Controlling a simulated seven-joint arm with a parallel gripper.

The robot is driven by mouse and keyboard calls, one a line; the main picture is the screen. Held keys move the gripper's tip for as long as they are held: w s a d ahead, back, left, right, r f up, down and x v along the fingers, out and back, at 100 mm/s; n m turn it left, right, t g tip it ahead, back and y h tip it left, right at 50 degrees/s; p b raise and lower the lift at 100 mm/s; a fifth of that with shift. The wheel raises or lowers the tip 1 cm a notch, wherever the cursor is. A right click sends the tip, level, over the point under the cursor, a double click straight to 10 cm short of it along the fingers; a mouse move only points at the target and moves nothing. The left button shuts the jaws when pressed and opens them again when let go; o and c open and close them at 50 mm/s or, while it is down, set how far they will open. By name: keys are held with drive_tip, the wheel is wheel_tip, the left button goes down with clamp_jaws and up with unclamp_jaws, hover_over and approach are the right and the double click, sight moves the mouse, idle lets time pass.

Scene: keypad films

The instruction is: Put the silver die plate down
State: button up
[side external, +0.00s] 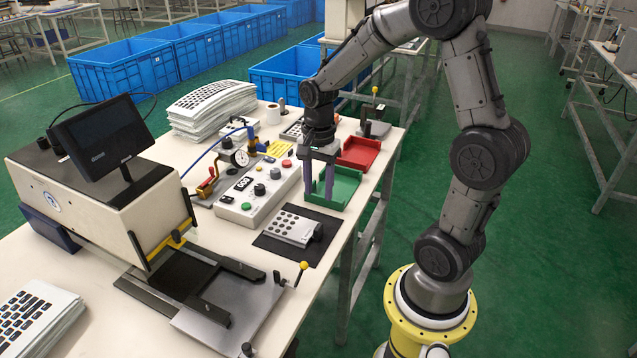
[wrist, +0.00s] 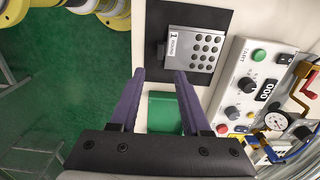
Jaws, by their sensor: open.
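The silver die plate (side external: 292,228) lies flat on a black mat (side external: 270,245) on the table. It has rows of dark round holes and a dark block at its right end. In the wrist view the die plate (wrist: 190,48) is beyond my fingertips, with a label reading 1 on it. My gripper (side external: 318,200) is open and points down over the green tray (side external: 345,190), behind the mat. In the wrist view my gripper's purple fingers (wrist: 159,75) are spread apart with nothing between them, clear of the plate.
A control box (side external: 258,193) with knobs and a gauge stands left of the mat. A red tray (side external: 358,152) is behind the green one. A press machine (side external: 95,200) with a monitor is at the left. Stacked printed sheets (side external: 210,108) lie at the back.

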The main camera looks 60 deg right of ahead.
drive_tip(key=s+a+r+n+t, duration=0.5)
drive_tip(key=s+a+r+n, duration=0.7)
drive_tip(key=n, duration=0.6)
drive_tip(key=shift+s+r+t, duration=0.2)
drive_tip(key=shift+s+t, duration=0.05)
drive_tip(key=shift+t, duration=0.05)
